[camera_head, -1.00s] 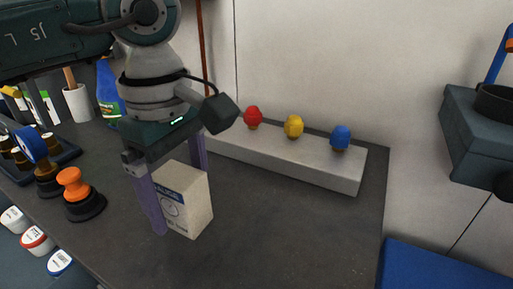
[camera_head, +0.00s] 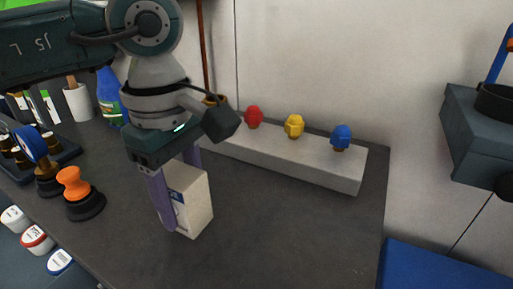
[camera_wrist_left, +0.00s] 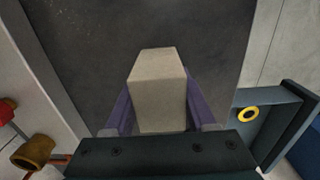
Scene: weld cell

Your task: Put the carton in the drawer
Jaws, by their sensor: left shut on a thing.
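The carton (camera_head: 196,205) is a small beige box with a printed label on its front, upright on or just above the dark worktop. I cannot tell whether its base touches the surface. My left gripper (camera_head: 178,195) points down with its purple fingers on either side of the carton and is shut on it. In the left wrist view the carton (camera_wrist_left: 160,88) sits between the two fingers (camera_wrist_left: 160,105). The near finger hides part of the label. I see no drawer that I can name with certainty. My right gripper is not in view.
A grey block (camera_head: 290,160) with red, yellow and blue knobs stands along the wall. An orange-topped stamp-like object (camera_head: 78,195) and a dark rack (camera_head: 55,165) are at left. The worktop right of the carton is clear. A blue surface (camera_head: 440,268) lies at bottom right.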

